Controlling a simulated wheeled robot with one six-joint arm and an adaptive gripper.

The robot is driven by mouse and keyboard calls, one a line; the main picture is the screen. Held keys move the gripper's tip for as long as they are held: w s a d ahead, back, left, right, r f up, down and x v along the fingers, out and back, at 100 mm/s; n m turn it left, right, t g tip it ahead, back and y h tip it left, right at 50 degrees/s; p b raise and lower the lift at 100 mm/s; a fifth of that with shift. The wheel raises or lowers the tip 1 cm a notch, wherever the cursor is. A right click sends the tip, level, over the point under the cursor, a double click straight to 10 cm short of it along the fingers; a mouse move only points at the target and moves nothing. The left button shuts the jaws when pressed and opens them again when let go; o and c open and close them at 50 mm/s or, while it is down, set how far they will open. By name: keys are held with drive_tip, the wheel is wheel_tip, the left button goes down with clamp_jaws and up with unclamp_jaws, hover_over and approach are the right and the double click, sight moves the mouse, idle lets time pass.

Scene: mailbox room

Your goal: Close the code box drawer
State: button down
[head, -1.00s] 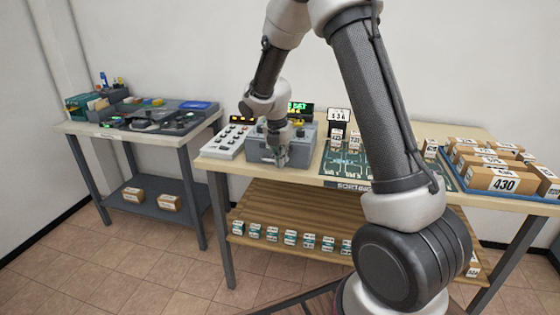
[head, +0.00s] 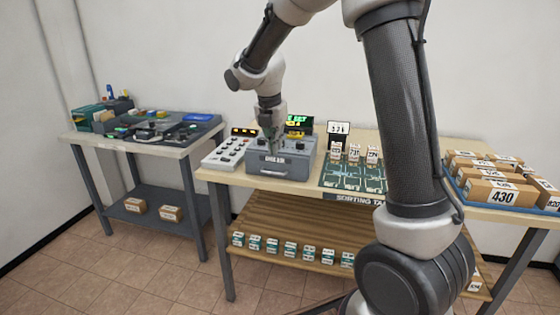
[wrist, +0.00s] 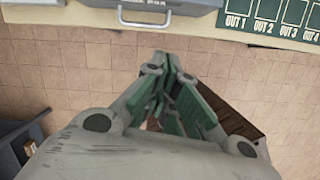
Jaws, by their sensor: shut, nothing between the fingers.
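The grey code box (head: 300,163) stands on the wooden table, between a keypad panel and the sorting mat. Its drawer front carries a pale label and a bar handle (head: 273,174). In the head view the front looks close to flush with the box, but I cannot tell whether a small gap is left. In the wrist view the handle (wrist: 145,18) shows at the top edge, and the drawer's inside is not seen. My gripper (head: 271,146) is shut and empty, in front of the box's upper part. Its fingers also show in the wrist view (wrist: 168,62), apart from the handle.
The keypad panel (head: 229,148) is left of the box. A lit green display (head: 299,122) stands behind it. The sorting mat (head: 345,179) with small numbered boxes lies to the right, and a blue tray (head: 462,188) of cartons farther right. A grey side table (head: 140,142) stands left.

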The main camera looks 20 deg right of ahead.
sight(302, 173)
drive_tip(key=s+d+f+n+t+h, duration=0.1)
drive_tip(key=s+d+f+n, duration=0.15)
drive_tip(key=s+d, duration=0.4)
drive_tip(key=shift+t, duration=0.4)
drive_tip(key=x, duration=0.4)
drive_tip(key=w+x, duration=0.1)
drive_tip(key=x, duration=0.2)
drive_tip(key=w+x, duration=0.1)
drive_tip(key=x, duration=0.3)
drive_tip(key=shift+w, duration=0.3)
drive_tip(key=shift+w+d, duration=0.35)
drive_tip(key=shift+w, duration=0.1)
drive_tip(key=shift+w+r, duration=0.1)
